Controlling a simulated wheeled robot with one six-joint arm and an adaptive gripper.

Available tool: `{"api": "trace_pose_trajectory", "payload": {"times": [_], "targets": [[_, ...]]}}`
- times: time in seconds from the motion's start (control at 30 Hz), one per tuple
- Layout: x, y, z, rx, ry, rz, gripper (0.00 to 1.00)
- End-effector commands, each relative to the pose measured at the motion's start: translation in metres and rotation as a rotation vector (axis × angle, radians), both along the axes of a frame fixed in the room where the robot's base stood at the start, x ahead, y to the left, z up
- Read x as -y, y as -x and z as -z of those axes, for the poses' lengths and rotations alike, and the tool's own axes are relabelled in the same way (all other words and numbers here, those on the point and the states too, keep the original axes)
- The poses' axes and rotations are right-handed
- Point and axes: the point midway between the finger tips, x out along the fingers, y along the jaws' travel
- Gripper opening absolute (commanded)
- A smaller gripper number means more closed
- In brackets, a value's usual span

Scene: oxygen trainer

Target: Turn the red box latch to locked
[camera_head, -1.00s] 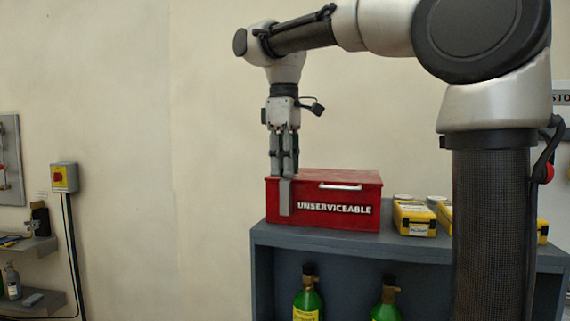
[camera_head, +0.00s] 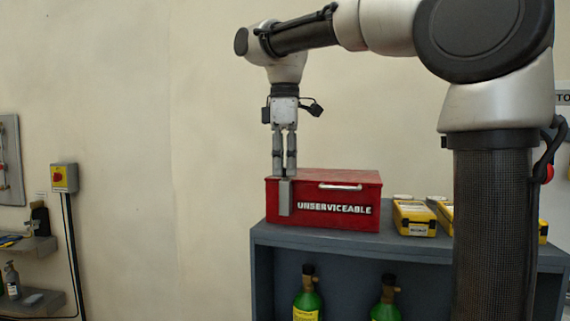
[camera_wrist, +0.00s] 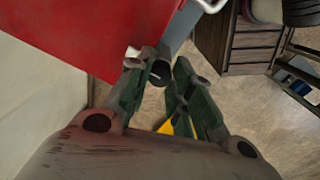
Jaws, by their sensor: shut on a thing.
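The red box (camera_head: 335,216), lettered "UNSERVICEABLE", sits on top of a grey cabinet. A grey latch plate (camera_head: 285,203) hangs upright over its front, left of the lettering. My gripper (camera_head: 284,174) points straight down at the top of this plate, at the box's front top edge. In the wrist view, the red box (camera_wrist: 95,32) fills the upper left. My gripper (camera_wrist: 161,78) has its fingertips close about a small dark knob at the latch, and is shut on it. The fingers partly hide the latch, so its exact grip is hard to see.
Yellow cases (camera_head: 413,219) stand right of the red box on the cabinet (camera_head: 345,243). Green cylinders (camera_head: 307,300) stand on the shelf below. A yellow switch box (camera_head: 64,178) is on the wall at far left. Space left of the red box is free.

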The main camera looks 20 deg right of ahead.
Motion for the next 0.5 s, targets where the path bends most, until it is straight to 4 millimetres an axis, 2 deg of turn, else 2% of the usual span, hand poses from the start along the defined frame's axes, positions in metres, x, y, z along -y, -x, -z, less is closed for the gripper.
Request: {"api": "trace_pose_trajectory", "payload": {"times": [0.07, 0.1, 0.2, 0.5], "targets": [[-0.0002, -0.0006, -0.0010, 0.004, -0.002, 0.000, 0.00], [-0.0002, -0.0006, -0.0010, 0.004, -0.002, 0.000, 0.29], [-0.0001, -0.0005, -0.0007, 0.004, -0.001, 0.000, 0.45], [-0.0001, -0.0002, -0.0011, 0.001, -0.001, 0.001, 0.45]]}}
